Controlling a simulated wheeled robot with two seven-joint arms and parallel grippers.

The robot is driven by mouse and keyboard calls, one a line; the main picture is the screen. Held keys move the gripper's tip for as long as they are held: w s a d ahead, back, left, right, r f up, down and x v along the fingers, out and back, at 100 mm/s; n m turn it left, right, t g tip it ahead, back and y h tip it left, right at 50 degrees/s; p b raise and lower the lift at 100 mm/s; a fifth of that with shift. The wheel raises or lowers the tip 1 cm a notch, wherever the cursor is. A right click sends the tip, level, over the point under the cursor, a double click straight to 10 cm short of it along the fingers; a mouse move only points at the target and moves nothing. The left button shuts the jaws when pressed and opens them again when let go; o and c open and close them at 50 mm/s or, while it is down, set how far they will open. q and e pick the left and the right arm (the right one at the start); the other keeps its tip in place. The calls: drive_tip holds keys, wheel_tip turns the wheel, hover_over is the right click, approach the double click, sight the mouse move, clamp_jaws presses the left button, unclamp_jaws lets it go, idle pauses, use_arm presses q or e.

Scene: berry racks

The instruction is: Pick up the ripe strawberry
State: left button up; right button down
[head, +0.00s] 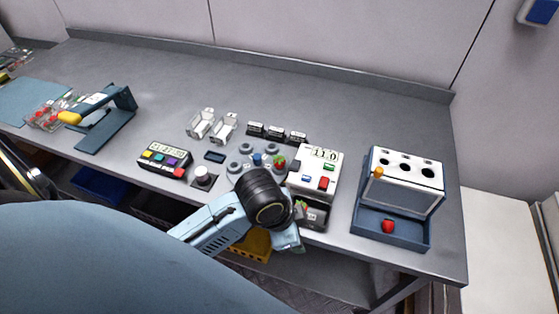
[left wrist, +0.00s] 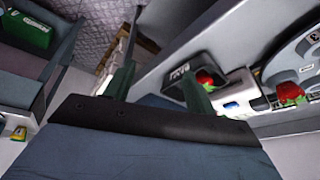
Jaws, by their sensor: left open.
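A red strawberry (head: 388,226) lies in the tray of a blue stand at the right. My left gripper (left wrist: 160,82) is open with nothing between its fingers. In the head view my wrist hides most of the gripper. My right gripper is not in view.
A white device with a display (head: 316,172) stands just beyond my left wrist. A keypad device (head: 164,161) and a white knob (head: 202,175) are left of it. A blue stand with holes (head: 405,186) is at the right. The table's back (head: 300,90) is clear.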

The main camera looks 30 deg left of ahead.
use_arm(q)
drive_tip(key=w+m, duration=0.1)
drive_tip(key=w+r+m, duration=0.1)
drive_tip(key=w+m, duration=0.1)
drive_tip(key=w+r+m, duration=0.1)
drive_tip(key=shift+w+d+g, duration=0.15)
drive_tip(key=shift+w+g, duration=0.15)
drive_tip(key=shift+w, duration=0.1)
drive_tip(key=w+m, duration=0.1)
drive_tip(key=w+a+r+m, duration=0.1)
drive_tip(key=w+a+r+m+y, duration=0.1)
drive_tip(key=shift+w+r+m+g, duration=0.25)
drive_tip(key=shift+w+m+g, duration=0.05)
drive_tip(key=shift+w+g, duration=0.1)
drive_tip(key=w+a+r+m+g+y, duration=0.1)
drive_tip(key=w+a+r+m+y, duration=0.15)
drive_tip(key=a+r, duration=0.3)
drive_tip(key=w+a+r+m+g+y, duration=0.1)
drive_tip(key=w+a+r+m, duration=0.1)
drive_tip(key=w+a+r, duration=0.3)
hover_over(280, 159)
drive_tip(key=shift+h, duration=0.25)
wheel_tip(280, 159, down, 8)
drive_tip(key=shift+s+f, duration=0.15)
drive_tip(key=shift+f, duration=0.1)
drive_tip(key=shift+t, duration=0.3)
drive_tip(key=shift+f, duration=2.75)
drive_tip(key=shift+d, duration=0.1)
drive_tip(key=shift+c, duration=0.3)
drive_tip(key=c, duration=0.5)
